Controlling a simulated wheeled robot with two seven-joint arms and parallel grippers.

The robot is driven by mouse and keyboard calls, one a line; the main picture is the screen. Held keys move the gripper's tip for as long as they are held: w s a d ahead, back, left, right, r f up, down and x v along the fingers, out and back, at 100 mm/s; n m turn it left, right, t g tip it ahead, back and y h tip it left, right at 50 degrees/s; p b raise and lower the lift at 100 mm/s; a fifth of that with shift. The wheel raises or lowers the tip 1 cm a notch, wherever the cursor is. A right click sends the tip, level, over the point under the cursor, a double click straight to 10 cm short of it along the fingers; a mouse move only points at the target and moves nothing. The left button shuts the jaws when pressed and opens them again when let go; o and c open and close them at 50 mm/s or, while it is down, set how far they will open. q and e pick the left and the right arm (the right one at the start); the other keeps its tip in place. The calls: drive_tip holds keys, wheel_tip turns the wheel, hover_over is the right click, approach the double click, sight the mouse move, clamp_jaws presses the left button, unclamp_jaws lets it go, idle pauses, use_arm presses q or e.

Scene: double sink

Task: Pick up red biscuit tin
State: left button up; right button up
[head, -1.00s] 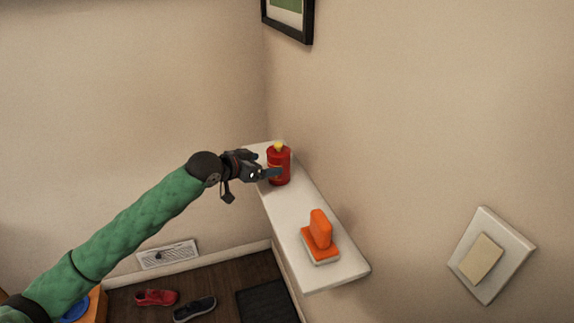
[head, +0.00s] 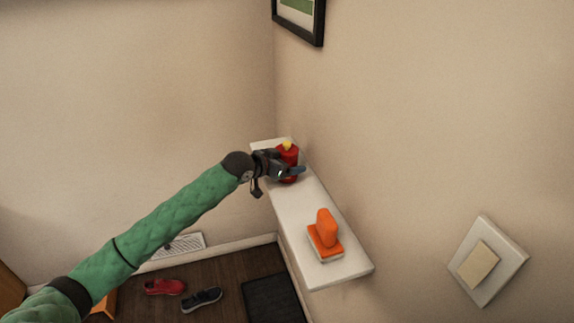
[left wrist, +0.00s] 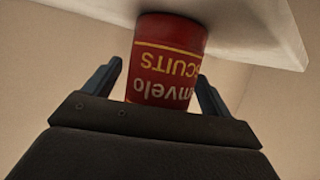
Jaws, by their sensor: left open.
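The red biscuit tin (head: 290,153) stands upright at the far end of a white wall shelf, with a yellow thing (head: 287,144) at its top. In the left wrist view the red tin (left wrist: 168,60) shows upside down, with yellow lettering including "BISCUITS". My left gripper (head: 292,171) is open at the tin. In the left wrist view its two fingers stand on either side of the tin, with visible gaps. The gripper hides part of the tin in the head view. My right gripper is not in view.
The white shelf (head: 318,225) runs along the right wall. An orange object on a pale base (head: 325,234) sits at its near end, with bare shelf between it and the tin. A picture frame (head: 303,20) hangs above. Shoes (head: 202,299) lie on the floor.

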use_arm(q)
drive_tip(key=c, duration=1.7)
drive_tip(key=shift+c, duration=0.6)
drive_tip(key=shift+r, duration=0.1)
